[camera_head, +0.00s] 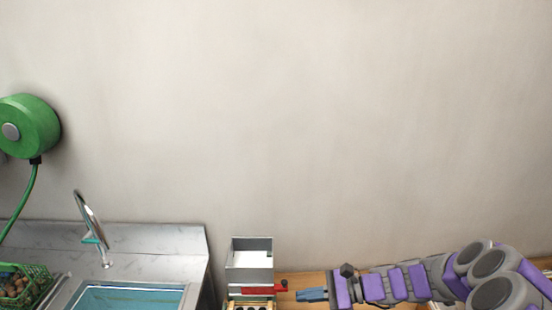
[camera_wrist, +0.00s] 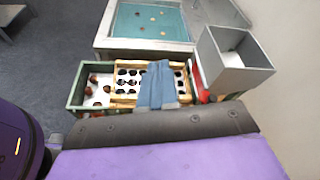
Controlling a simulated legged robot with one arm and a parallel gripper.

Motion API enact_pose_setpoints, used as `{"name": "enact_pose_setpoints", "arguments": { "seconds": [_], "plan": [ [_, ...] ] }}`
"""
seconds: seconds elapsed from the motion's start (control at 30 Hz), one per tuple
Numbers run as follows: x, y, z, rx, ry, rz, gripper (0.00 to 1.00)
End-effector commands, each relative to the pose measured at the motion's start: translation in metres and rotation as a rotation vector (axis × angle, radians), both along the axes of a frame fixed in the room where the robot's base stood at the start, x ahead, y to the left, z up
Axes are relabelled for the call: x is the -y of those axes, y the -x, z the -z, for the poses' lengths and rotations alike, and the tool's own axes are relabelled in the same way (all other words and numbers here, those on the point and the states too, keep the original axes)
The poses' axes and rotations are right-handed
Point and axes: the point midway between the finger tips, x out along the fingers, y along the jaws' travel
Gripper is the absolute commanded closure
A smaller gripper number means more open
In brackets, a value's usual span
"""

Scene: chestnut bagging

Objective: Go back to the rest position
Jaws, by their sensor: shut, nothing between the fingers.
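My gripper (camera_head: 312,295) is low in the head view, its blue fingers pointing left. The fingers are close together and empty. In the wrist view my gripper (camera_wrist: 158,88) shows over the wooden tray with holes (camera_wrist: 124,63); I cannot tell its height above it. The arm stretches in from the right in the head view. The grey open-topped box (camera_head: 250,276) stands just left of the fingers, apart from them, with a red handle (camera_head: 281,289) at its side. The box (camera_wrist: 243,78) is to the right of the fingers in the wrist view.
A green-edged tray (camera_wrist: 75,87) holds several chestnuts beside the wooden tray. A sink (camera_head: 187,299) with blue water and a tap (camera_head: 90,222) is at the left. A green basket (camera_head: 39,272) of chestnuts and a green hose reel (camera_head: 30,125) are farther left. The wall is bare.

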Motion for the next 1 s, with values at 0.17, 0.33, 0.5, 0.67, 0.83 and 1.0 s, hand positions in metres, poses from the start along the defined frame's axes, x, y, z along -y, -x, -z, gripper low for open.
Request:
{"name": "enact_pose_setpoints", "arguments": {
  "seconds": [0.17, 0.33, 0.5, 0.67, 0.83, 1.0],
  "plan": [
    [-0.029, 0.048, -0.031, 0.134, 0.114, -0.224, 1.00],
    [-0.041, 0.095, -0.048, 0.247, 0.234, -0.418, 1.00],
    [-0.045, 0.142, -0.056, 0.349, 0.367, -0.601, 1.00],
    [-0.041, 0.184, -0.059, 0.432, 0.498, -0.761, 1.00],
    [-0.023, 0.222, -0.061, 0.507, 0.644, -0.916, 1.00],
    [0.006, 0.257, -0.062, 0.563, 0.790, -1.052, 1.00]
  ]
}}
